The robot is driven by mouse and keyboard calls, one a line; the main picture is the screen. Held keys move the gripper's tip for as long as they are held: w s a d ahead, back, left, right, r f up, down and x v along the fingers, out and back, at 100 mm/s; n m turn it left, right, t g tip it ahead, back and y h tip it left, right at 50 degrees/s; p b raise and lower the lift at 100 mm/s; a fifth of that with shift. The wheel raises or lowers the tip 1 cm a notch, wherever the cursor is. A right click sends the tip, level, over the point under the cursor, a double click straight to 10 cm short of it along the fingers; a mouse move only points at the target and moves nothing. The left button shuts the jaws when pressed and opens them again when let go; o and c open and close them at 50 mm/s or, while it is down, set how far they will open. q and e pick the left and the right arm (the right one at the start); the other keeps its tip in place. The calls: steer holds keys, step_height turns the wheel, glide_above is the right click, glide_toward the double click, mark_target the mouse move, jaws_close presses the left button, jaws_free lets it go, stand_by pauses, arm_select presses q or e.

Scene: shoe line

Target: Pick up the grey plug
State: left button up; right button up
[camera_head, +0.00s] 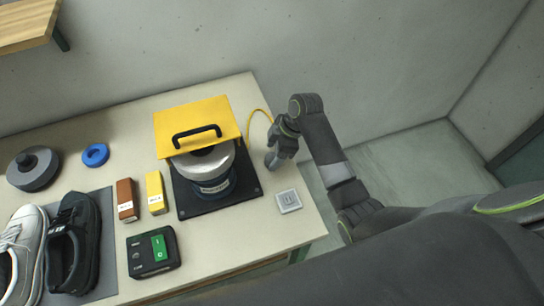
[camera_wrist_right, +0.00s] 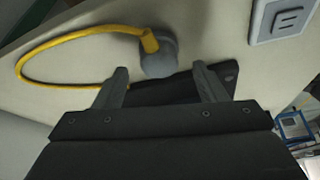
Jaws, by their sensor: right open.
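The grey plug (camera_wrist_right: 158,60) lies on the table at the end of a yellow cord (camera_wrist_right: 75,38), with a yellow collar where the cord meets it. In the right wrist view it sits just beyond and between the two fingertips of my right gripper (camera_wrist_right: 160,72), which is open and empty. In the head view my right gripper (camera_head: 273,163) is low over the table's right side and hides the plug. The cord (camera_head: 255,110) runs from behind the machine toward my wrist. My left gripper is out of view.
A machine with a raised yellow lid (camera_head: 195,122) stands on a black base (camera_head: 185,208) left of my gripper. A grey wall-type socket (camera_head: 289,201) lies nearer the front edge. A black-and-green control box (camera_head: 152,252), two small boxes and shoes are further left.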

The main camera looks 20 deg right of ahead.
steer(key=shift+x, duration=1.2)
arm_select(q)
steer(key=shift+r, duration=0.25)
arm_select(e)
steer(key=shift+c, duration=0.4)
steer(key=c, duration=1)
steer(key=shift+c, duration=0.2)
